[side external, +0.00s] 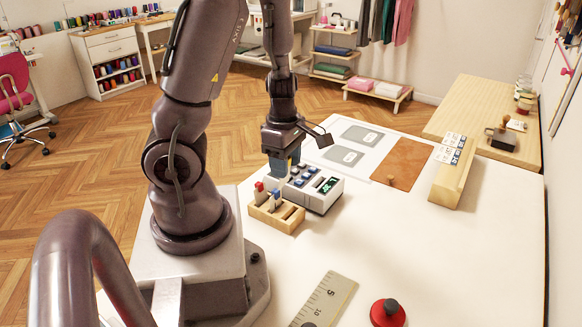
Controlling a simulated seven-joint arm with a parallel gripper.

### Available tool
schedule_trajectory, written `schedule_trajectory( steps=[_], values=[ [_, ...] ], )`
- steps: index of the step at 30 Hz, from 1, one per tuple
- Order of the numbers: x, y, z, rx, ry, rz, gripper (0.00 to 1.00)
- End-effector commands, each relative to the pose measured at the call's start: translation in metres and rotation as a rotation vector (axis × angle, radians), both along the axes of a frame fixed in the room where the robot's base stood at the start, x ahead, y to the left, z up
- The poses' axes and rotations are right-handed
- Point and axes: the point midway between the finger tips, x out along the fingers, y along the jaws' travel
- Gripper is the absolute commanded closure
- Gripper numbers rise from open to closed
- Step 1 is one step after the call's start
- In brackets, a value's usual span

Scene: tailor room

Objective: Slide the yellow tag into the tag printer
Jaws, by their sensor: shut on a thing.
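The tag printer (325,193) is a white and grey box with several dark blue keys and a small green-lit display, on the white table just right of the arm's base. My gripper (280,172) points down at the printer's back left side, close beside or over it. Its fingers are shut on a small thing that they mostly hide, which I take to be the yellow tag. I cannot make out the tag's outline, or whether it touches the printer. A wooden holder (288,221) with slots stands in front of the printer, with red-topped and blue-topped pieces in it.
A white mat with grey patches (345,155) and a brown board (402,162) with a small knob lie behind the printer. A wooden rack with white cards (453,178) stands at right. The table's middle is clear.

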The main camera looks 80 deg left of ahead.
Motion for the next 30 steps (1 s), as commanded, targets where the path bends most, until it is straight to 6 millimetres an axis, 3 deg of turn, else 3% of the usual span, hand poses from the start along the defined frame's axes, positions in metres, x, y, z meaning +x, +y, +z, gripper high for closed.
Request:
schedule_trajectory(
  steps=[5,9,12,16,23,30],
  values=[
    [0.015,0.031,-0.006,-0.015,-0.020,0.030,0.76],
    [0.043,0.054,-0.011,-0.031,-0.041,0.010,0.76],
    [0.070,0.061,-0.010,-0.043,-0.055,-0.031,0.76],
    [0.093,0.056,-0.005,-0.057,-0.066,-0.087,0.76],
    [0.092,0.056,-0.009,-0.078,-0.084,-0.088,0.76],
    [0.092,0.056,-0.025,-0.078,-0.082,-0.087,0.76]
  ],
)
